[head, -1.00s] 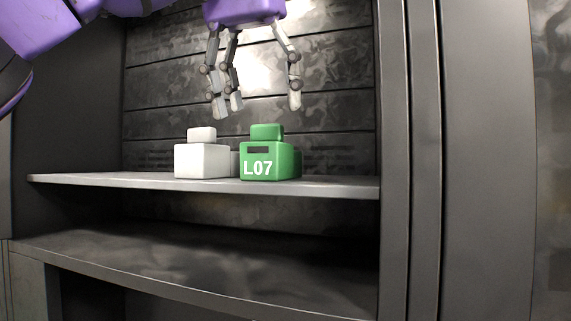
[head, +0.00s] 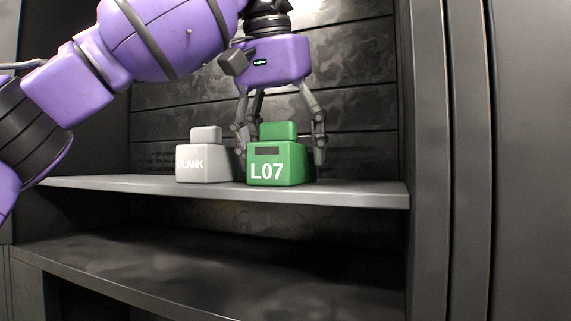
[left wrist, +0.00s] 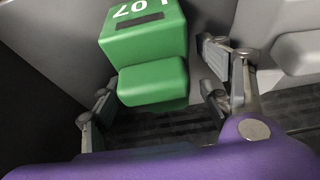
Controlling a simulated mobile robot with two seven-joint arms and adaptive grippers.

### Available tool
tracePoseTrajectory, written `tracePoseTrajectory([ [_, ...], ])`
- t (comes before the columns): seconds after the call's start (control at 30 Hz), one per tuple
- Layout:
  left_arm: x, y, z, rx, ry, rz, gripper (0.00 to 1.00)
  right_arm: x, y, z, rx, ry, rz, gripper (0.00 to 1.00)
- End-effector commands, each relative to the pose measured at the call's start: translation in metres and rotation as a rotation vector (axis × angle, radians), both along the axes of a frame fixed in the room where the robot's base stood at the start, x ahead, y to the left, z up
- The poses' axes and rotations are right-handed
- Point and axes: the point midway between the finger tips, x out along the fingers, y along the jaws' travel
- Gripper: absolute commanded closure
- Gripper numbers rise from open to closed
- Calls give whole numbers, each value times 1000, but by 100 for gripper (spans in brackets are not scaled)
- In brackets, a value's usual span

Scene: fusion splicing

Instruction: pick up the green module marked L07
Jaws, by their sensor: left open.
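The green module marked L07 (head: 278,168) stands upright on the upper shelf, with a smaller block on top. My left gripper (head: 281,152) points down over it from above and slightly behind. Its fingers are open, one on each side of the module's top block, with nothing gripped. In the left wrist view the green module (left wrist: 145,42) lies between the open fingers (left wrist: 158,100), with visible gaps beside its top block. Part of the fingers is hidden behind the module in the head view. My right gripper is not in view.
A grey block marked BLANK, its first letter faint (head: 203,163), stands close to the left of the green module, with one finger near the gap. The upper shelf (head: 365,195) is clear to the right, up to a side wall. The lower shelf (head: 200,270) looks empty.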

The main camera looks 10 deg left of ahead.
Motion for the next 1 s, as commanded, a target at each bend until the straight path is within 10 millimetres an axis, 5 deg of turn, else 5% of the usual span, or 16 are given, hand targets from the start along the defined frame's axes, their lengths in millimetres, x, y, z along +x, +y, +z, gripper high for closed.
tracePoseTrajectory([
  [0.23, 0, 0, -1, 0, -2, 0, 30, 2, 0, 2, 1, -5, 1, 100],
  [0.67, 0, 0, -1, 0, -2, 0, 85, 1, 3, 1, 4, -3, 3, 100],
  [1.0, 0, 0, 4, -1, -4, -1, 85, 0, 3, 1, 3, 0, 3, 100],
])
